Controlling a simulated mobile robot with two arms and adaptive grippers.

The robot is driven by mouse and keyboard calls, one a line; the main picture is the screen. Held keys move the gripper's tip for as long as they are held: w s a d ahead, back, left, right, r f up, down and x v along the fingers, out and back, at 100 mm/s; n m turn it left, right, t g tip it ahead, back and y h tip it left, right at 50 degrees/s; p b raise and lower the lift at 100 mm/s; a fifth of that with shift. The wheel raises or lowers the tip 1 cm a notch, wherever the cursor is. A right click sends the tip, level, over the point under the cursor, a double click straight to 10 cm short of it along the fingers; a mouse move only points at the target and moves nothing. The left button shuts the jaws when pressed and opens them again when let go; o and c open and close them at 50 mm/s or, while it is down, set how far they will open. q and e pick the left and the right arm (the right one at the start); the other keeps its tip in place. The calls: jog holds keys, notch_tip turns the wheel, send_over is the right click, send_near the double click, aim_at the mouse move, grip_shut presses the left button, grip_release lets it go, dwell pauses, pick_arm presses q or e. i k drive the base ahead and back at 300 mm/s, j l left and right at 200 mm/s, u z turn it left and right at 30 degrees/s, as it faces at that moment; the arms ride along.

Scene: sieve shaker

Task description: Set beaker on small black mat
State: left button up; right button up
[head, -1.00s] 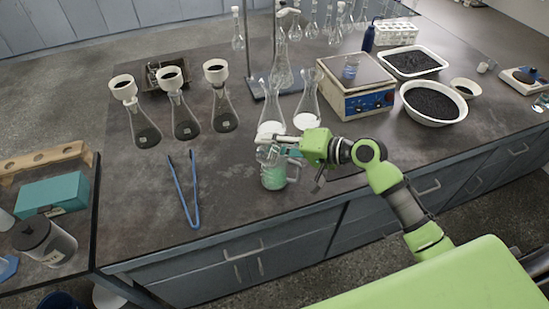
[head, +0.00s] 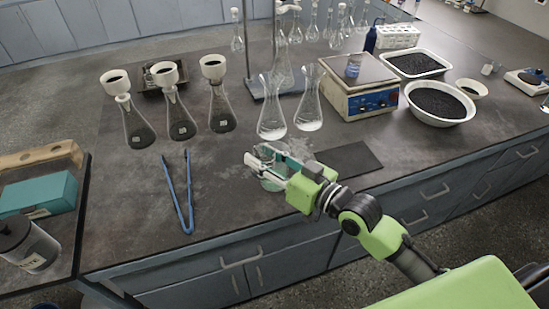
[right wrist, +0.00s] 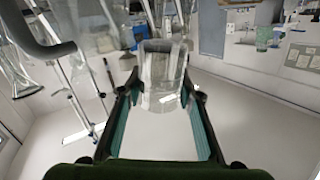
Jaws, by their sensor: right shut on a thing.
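My right gripper (head: 266,160) is shut on a clear glass beaker (head: 270,182) near the front edge of the bench. In the right wrist view, the beaker (right wrist: 163,78) sits between the two fingers (right wrist: 160,100). The small black mat (head: 350,160) lies flat and bare on the bench, to the right of the beaker, behind my right arm. My left gripper is not in view.
Two conical flasks (head: 308,105) stand behind the beaker and mat. A balance (head: 360,100) and white bowls of dark grains (head: 438,103) stand at the back right. Blue tongs (head: 178,195) lie to the left. Several flasks with funnels (head: 137,125) stand at the back left.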

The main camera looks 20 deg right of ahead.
aim_at(348, 160)
jog(key=i+j+z, duration=0.3)
jog(key=z, duration=0.15)
jog(key=i+j+z, duration=0.25)
jog(key=j+z, duration=0.2)
